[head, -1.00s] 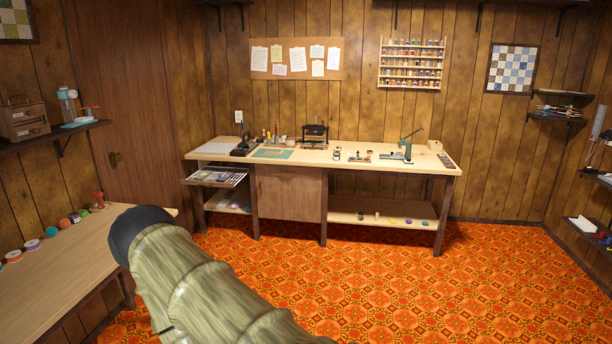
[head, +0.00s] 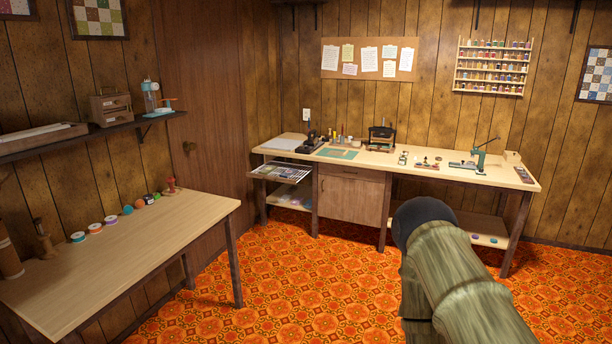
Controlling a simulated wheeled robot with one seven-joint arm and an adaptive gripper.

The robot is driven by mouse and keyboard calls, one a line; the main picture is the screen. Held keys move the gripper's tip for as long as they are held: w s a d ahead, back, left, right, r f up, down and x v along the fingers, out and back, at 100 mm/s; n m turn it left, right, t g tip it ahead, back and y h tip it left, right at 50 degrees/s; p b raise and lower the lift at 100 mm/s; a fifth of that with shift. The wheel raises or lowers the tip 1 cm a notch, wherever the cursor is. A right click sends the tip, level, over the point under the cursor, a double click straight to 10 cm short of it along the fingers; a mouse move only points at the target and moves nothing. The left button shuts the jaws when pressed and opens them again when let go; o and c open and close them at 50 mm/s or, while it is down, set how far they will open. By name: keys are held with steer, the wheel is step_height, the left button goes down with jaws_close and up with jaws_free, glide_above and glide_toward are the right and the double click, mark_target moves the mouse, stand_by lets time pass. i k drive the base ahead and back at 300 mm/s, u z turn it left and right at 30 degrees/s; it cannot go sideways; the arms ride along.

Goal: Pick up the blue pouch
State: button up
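I see no blue pouch that I can make out in the head view. Small bluish items lie on the lower shelf of the workbench (head: 412,168), too small to tell what they are. My arm reaches up from the lower right of the picture and hides part of that bench's lower shelf. My gripper is not in view.
A pull-out tray (head: 280,172) juts from the workbench. The orange patterned carpet (head: 300,290) is clear between them.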

mark_target(284, 175)
steer(key=z, duration=0.55)
steer(key=i, duration=1.85)
steer(key=z, duration=0.55)
steer(key=i, duration=1.6)
steer(key=u, duration=0.5)
steer(key=i, duration=1.45)
steer(key=u, duration=0.85)
